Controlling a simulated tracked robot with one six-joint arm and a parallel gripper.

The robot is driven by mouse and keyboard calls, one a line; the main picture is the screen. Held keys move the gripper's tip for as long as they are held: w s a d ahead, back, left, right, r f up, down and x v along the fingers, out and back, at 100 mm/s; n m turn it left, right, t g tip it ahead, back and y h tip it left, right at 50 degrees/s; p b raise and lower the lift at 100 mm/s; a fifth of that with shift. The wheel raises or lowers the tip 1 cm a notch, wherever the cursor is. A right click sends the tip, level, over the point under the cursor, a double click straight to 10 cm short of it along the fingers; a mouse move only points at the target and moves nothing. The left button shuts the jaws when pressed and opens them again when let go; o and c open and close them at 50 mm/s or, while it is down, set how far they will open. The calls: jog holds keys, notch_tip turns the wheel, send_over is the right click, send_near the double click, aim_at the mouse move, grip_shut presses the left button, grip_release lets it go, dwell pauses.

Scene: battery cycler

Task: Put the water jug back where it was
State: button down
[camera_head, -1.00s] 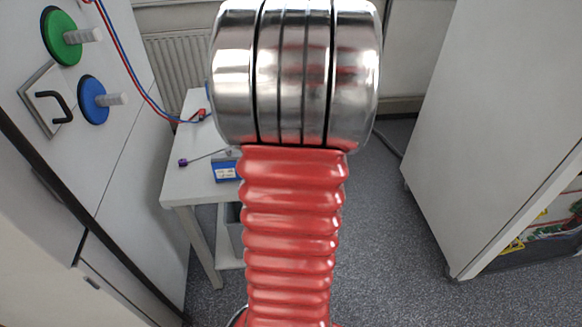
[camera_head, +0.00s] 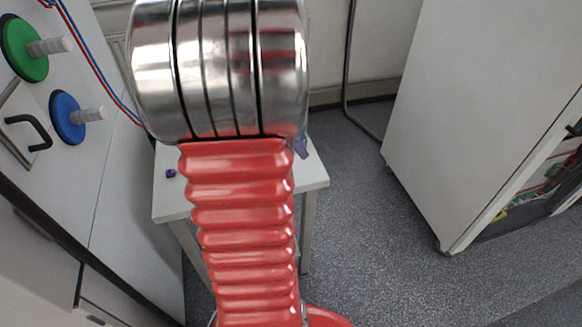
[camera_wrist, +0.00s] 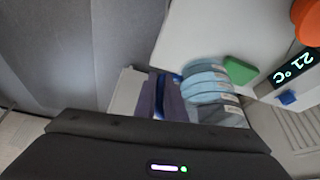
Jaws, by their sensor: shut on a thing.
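A light-blue ribbed vessel, which looks like the water jug (camera_wrist: 208,82), shows just beyond the dark body of my wrist in the wrist view. My gripper (camera_wrist: 172,98), with a purple finger beside the jug, is shut on it. The jug lies sideways in this picture. The other finger and the jug's lower end are hard to make out.
A white table (camera_head: 313,180) stands behind my arm. Left is a panel with a green knob (camera_head: 24,50), blue knob (camera_head: 67,118) and black handle (camera_head: 28,131). A white cabinet (camera_head: 455,110) stands right, with grey floor between. The wrist view shows a 21 °C display (camera_wrist: 293,68).

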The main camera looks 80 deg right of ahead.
jog(key=shift+s, duration=0.1)
jog(key=shift+f, duration=3.1)
jog(key=shift+f, duration=0.1)
jog(key=shift+f, duration=1.8)
jog(key=c, duration=1.8)
grip_release()
jog(key=shift+f, duration=0.1)
jog(key=shift+c, duration=0.2)
